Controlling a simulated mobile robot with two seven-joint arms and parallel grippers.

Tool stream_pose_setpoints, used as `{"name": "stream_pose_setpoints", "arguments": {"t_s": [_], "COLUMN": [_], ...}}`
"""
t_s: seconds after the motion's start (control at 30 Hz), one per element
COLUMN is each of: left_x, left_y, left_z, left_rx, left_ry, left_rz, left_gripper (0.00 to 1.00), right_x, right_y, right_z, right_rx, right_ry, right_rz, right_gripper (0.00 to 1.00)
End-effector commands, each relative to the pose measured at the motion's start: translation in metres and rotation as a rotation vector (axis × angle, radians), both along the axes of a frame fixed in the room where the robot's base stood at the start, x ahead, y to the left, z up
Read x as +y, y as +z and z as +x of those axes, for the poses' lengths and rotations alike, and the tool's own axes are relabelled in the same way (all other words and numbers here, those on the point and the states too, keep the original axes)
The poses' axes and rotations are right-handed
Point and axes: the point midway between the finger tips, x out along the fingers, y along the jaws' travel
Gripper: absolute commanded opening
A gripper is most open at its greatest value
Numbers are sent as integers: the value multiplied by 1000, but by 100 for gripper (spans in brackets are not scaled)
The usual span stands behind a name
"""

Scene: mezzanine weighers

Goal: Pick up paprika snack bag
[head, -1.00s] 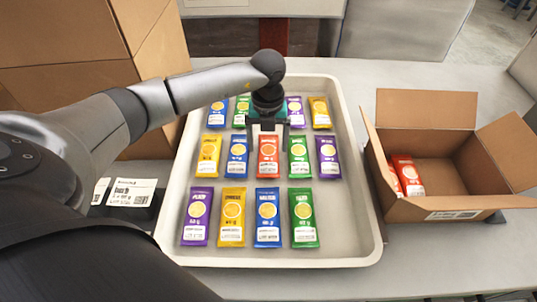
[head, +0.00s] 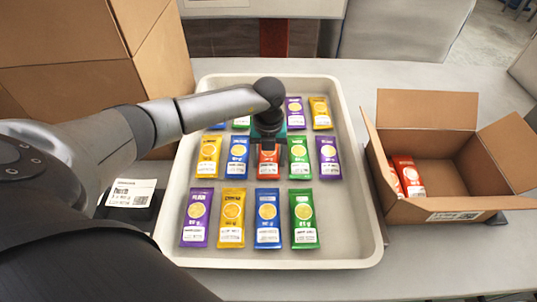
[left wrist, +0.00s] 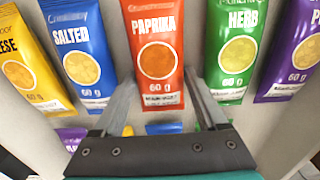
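The red paprika snack bag (left wrist: 156,60) lies in the middle row of the tray and reads PAPRIKA in the left wrist view. In the head view the bag (head: 268,170) is partly hidden by my left gripper (head: 268,148), which is right over it. In the left wrist view my left gripper (left wrist: 162,82) is open, with one finger on each side of the bag's lower part. The fingers look apart from the bag; their exact height is hard to tell. My right gripper is not in view.
The pale tray (head: 345,225) holds rows of other bags. Close beside the paprika bag are the blue salted bag (left wrist: 80,50) and the green herb bag (left wrist: 240,50). An open carton (head: 455,155) with red bags stands right. Stacked boxes (head: 80,85) stand left.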

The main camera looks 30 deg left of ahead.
Motion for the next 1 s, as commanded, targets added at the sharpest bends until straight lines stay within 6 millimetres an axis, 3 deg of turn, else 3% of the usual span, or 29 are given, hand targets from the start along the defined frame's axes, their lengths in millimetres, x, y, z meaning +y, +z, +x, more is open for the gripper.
{"name": "stream_pose_setpoints", "arguments": {"t_s": [0.07,0.37,0.77,1.0], "left_x": [0,0,1,1], "left_y": [0,0,8,45], "left_z": [0,0,1,2], "left_rx": [-1,-1,-2,-5], "left_ry": [0,0,1,0], "left_rz": [1,1,1,1], "left_gripper": [53,20,19,19], "right_x": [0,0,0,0], "right_y": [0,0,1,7], "right_z": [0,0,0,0], "right_rx": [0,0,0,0], "right_ry": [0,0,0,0], "right_rz": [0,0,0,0], "right_gripper": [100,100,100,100]}}
